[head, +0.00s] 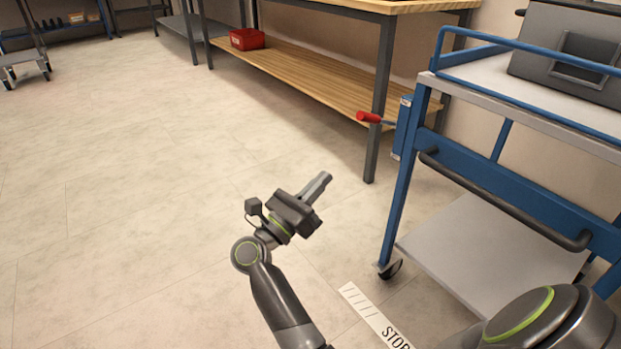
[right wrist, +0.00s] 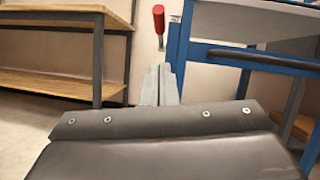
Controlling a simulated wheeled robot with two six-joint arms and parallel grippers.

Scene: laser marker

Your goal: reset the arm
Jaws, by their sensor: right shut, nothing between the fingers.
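My right gripper (head: 325,178) is held out over the open floor in the middle of the head view, pointing up and to the right. Its fingers are together and hold nothing. In the right wrist view the shut fingers (right wrist: 160,72) point at the gap between the workbench and the blue cart. My left gripper is not in view.
A blue cart (head: 399,200) with a red-handled lever (head: 369,117) stands right of my gripper, with a dark machine (head: 570,55) on top. A workbench (head: 330,85) with a red bin (head: 247,39) is behind. A "STOP" floor label (head: 372,318) lies below.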

